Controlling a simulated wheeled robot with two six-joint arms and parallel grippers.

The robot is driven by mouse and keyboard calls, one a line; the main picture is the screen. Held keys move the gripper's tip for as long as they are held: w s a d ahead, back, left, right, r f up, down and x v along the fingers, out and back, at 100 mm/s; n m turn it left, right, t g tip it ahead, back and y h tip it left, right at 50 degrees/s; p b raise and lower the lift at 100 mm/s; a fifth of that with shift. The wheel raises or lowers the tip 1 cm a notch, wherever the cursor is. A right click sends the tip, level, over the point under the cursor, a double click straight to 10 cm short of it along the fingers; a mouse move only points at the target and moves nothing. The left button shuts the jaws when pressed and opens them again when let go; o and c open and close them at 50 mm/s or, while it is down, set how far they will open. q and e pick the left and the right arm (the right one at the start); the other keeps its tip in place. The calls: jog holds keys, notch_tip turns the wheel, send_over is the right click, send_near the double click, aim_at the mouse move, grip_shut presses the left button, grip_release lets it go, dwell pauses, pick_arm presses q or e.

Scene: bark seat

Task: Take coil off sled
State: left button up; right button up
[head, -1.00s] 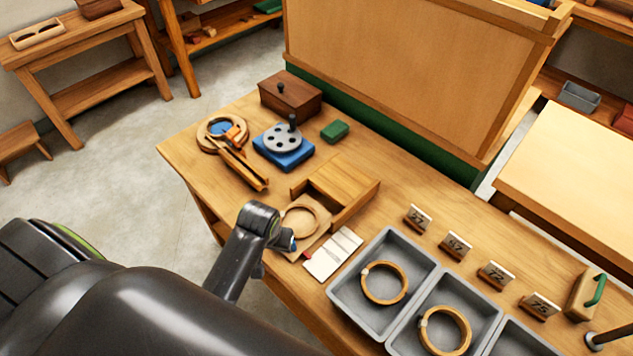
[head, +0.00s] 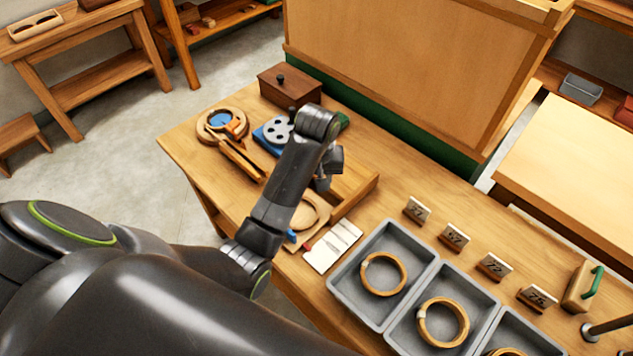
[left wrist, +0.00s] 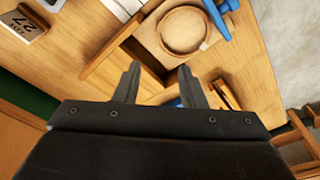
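A pale square wooden sled (head: 318,222) lies at the front of a wooden frame (head: 357,200) on the bench, partly behind my left arm. A round pale wooden ring or rimmed disc sits on it, clearest in the left wrist view (left wrist: 183,30); I cannot tell whether this is a loose coil. Tan coils lie in the grey trays, one in the left tray (head: 399,268) and one in the middle tray (head: 464,318). My left gripper (head: 324,180) is above the frame. In the left wrist view (left wrist: 159,78) its fingers are apart and empty. My right gripper is not in view.
A blue base with a grey holed disc (head: 276,129), a dark wooden box (head: 290,85) and a wooden tool (head: 221,124) stand at the back left. A white card (head: 333,246) lies beside the left grey tray (head: 345,290). Numbered blocks (head: 455,237) line the right.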

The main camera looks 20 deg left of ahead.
aim_at(316, 213)
pick_arm(q)
jog(key=f, duration=0.5)
jog(key=w+f, duration=0.1)
jog(key=f, duration=0.5)
jog(key=w+a+f, duration=0.1)
jog(key=f, duration=0.5)
jog(key=shift+f, duration=0.15)
jog(key=shift+s, duration=0.1)
jog(key=shift+c, duration=0.5)
grip_shut()
